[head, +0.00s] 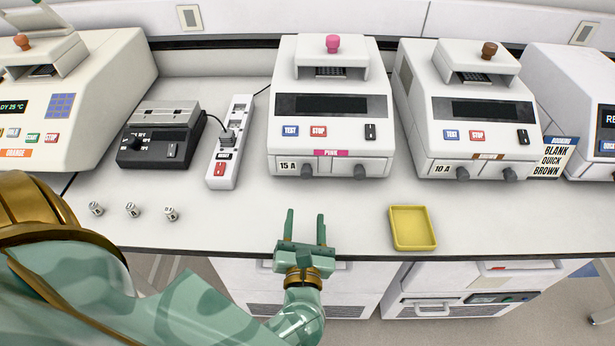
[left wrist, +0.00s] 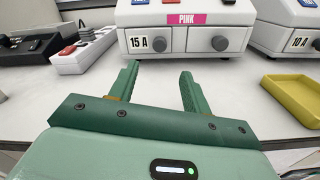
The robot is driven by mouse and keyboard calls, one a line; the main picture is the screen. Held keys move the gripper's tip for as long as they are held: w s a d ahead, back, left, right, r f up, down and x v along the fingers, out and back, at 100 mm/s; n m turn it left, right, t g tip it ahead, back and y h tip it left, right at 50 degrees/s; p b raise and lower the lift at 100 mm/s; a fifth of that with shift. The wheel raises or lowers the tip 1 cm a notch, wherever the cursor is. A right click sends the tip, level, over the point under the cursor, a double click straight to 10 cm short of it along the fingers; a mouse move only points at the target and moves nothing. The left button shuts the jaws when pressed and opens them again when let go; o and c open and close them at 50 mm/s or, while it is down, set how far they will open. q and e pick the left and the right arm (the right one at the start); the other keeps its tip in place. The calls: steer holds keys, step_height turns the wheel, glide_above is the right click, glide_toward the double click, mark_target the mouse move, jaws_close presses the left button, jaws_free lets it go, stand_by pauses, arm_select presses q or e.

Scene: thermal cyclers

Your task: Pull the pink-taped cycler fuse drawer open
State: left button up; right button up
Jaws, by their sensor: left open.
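The pink-taped cycler (head: 330,110) is a white machine with a pink knob on top, a dark blank display and a pink label (head: 331,153) reading PINK. Its lower front has a "15 A" mark and two grey round knobs, one left (head: 307,170) and one right (head: 360,170); these show in the left wrist view as a left knob (left wrist: 137,42) and a right knob (left wrist: 220,43). My left gripper (head: 305,226) is open and empty at the bench's front edge, short of the cycler front, fingers pointing at it. The fingers also show in the left wrist view (left wrist: 158,85). My right gripper is not in view.
A yellow tray (head: 428,246) lies right of my gripper. The brown-labelled cycler (head: 470,120) stands to the right, an orange-labelled one (head: 80,90) far left. A power strip (head: 231,140), a black-grey box (head: 160,135) and small fuses (head: 132,210) are left. Bench before the pink cycler is clear.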

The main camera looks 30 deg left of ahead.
mark_target(307, 175)
arm_select(q)
steer(key=x, duration=1.2)
steer(key=shift+w, duration=0.1)
steer(key=shift+c, duration=0.3)
